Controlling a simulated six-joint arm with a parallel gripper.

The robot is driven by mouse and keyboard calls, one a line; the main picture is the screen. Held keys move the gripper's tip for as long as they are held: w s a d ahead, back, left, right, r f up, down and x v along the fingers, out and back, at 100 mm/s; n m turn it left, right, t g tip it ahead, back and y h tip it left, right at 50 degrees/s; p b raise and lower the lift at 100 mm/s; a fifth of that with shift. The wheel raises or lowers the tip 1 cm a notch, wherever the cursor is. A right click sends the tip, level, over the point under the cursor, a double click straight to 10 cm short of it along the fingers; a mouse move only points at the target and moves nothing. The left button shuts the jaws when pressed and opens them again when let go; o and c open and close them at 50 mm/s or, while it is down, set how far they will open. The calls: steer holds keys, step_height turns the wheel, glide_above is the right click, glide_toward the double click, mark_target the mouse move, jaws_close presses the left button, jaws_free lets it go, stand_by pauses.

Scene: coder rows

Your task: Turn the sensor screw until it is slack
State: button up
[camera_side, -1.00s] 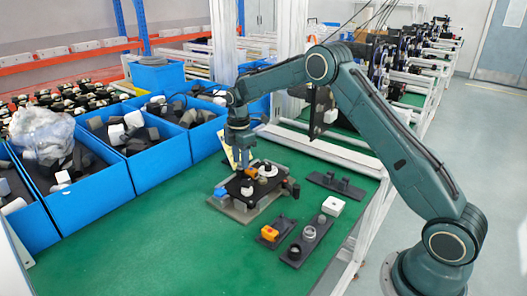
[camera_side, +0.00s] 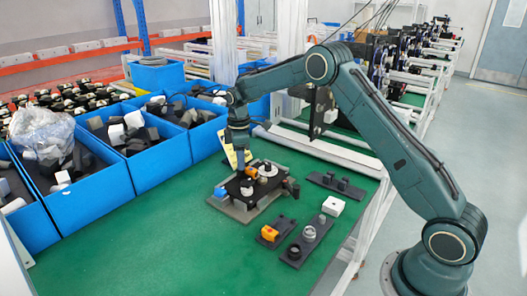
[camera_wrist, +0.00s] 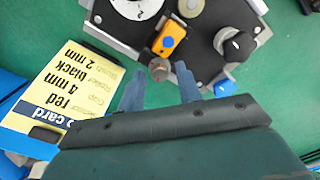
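The orange sensor (camera_wrist: 170,38) with a blue dot sits on the dark fixture plate (camera_wrist: 205,62). A small brownish round head (camera_wrist: 159,69), apparently the sensor screw, is at its near end. My gripper (camera_wrist: 160,72) is open, its two blue-grey fingers apart. In the wrist view the screw head shows between the fingertips with a gap on each side; I cannot tell the height between them. In the side view my gripper (camera_side: 240,160) points down over the back left of the fixture, and the screw cannot be made out.
A yellow job card (camera_wrist: 60,88) reading red, 4 mm, black, 2 mm is beside the fixture. A white dial (camera_wrist: 138,5) and a black knob (camera_wrist: 238,45) are on the plate. Blue bins (camera_side: 160,160) stand left; loose parts (camera_side: 310,235) lie front right on the green table.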

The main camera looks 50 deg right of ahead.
steer(key=m, duration=0.4)
steer(key=shift+m, duration=2.7)
jaws_close()
steer(key=n, duration=0.3)
jaws_free()
